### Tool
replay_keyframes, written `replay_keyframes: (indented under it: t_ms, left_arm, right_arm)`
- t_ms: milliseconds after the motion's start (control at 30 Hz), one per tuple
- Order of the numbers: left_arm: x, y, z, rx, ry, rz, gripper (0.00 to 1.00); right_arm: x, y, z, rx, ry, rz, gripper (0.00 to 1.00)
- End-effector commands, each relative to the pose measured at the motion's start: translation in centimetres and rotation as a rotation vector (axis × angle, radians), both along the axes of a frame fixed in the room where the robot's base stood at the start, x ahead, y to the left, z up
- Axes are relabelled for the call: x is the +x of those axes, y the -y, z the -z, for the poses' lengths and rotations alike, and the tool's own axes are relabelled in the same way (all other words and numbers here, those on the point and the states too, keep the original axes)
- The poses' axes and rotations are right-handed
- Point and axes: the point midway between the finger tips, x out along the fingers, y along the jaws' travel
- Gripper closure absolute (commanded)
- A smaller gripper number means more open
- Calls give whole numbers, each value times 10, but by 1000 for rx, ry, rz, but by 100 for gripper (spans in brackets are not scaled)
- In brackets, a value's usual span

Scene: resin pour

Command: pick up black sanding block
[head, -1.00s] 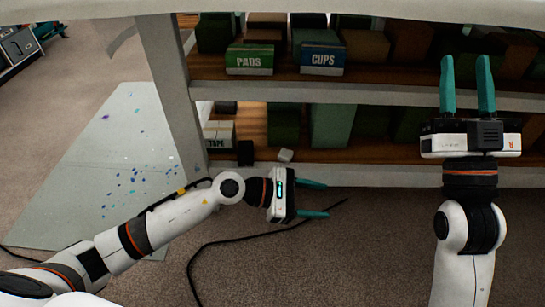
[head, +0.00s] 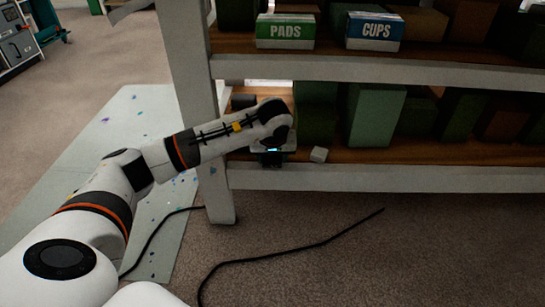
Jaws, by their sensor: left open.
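The black sanding block (head: 271,160) seems to be the dark shape at the front of the lower shelf, left of a small light grey block. It is mostly hidden by my left gripper (head: 272,150), which is right over or against it. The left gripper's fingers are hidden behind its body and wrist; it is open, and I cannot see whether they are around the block. My right gripper is out of view.
The light grey block (head: 318,154) sits close to the right of my left gripper. The upper shelf (head: 400,70) with the PADS box (head: 285,32) and CUPS box (head: 374,31) overhangs it. A shelf post (head: 190,100) stands left. A black cable (head: 290,247) lies on the floor.

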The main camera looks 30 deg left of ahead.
Motion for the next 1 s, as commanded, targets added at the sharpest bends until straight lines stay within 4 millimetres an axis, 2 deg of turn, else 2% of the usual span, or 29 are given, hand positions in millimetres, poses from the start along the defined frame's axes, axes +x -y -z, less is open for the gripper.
replay_keyframes:
  t_ms: [167,467,600,900,933,1000]
  left_arm:
    - [10,-6,2,-1,0,-2,46]
    - [49,-34,5,-4,2,-3,46]
    - [49,-35,12,-3,1,1,46]
    - [49,-35,11,-2,0,2,46]
    - [49,-35,11,-2,0,2,48]
    - [49,-35,11,-2,0,2,59]
  right_arm:
    - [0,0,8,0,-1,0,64]
    - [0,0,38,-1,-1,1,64]
    - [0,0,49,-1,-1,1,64]
    - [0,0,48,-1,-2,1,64]
    - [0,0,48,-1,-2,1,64]
    - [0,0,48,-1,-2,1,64]
